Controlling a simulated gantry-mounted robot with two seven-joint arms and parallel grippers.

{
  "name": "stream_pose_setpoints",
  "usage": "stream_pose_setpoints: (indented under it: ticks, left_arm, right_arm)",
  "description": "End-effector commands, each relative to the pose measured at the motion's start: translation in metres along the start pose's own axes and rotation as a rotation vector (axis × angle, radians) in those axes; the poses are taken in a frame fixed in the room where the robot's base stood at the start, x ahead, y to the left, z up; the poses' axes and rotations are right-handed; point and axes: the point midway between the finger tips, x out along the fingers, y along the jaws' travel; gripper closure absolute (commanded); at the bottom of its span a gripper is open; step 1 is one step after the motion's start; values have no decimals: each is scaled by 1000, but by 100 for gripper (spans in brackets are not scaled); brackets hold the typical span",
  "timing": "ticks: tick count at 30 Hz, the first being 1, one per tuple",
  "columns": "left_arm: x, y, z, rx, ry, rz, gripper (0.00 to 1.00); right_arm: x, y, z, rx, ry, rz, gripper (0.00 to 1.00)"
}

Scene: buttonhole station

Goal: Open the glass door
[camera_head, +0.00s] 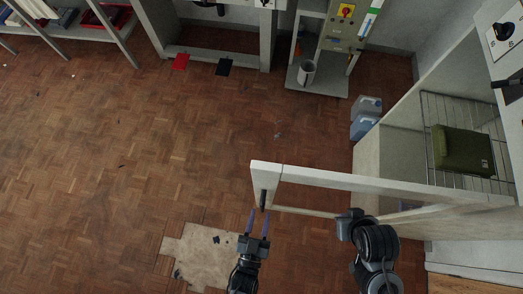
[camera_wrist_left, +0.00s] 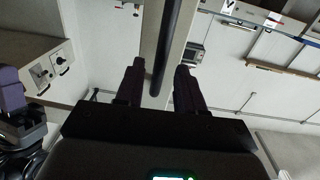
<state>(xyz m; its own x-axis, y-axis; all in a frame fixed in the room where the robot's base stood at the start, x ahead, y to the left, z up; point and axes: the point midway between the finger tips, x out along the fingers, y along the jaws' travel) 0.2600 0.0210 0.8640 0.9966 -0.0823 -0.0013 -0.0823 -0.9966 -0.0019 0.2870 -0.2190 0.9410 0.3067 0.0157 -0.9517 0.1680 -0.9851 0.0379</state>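The glass door (camera_head: 320,178) is a pale-framed panel that reaches out left past the cabinet's side wall, over the floor. Its dark bar handle (camera_head: 263,199) is at the left end of the frame. My left gripper (camera_head: 258,214) is open, its purple fingers pointing at the handle's lower end. In the left wrist view, the handle (camera_wrist_left: 174,45) runs down between the two spread fingers (camera_wrist_left: 158,75); no contact with them shows. My right arm's end (camera_head: 347,223) is by the door's lower frame, away from the handle; its fingers cannot be made out.
A grey bin (camera_head: 307,72) is at the back. The parquet floor (camera_head: 120,150) to the left is mostly clear.

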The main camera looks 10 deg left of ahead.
Motion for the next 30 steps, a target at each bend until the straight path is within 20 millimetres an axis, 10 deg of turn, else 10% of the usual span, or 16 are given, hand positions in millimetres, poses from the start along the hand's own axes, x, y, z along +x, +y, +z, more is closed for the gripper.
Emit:
stream_pose_setpoints:
  ticks: [12, 30]
  left_arm:
    - [-60, 0, 1, 0, -3, 0, 62]
    - [-66, 0, 0, 0, 1, 0, 62]
  right_arm:
    - [2, -2, 1, 7, 0, -6, 100]
    - [2, -1, 1, 5, 0, -4, 100]
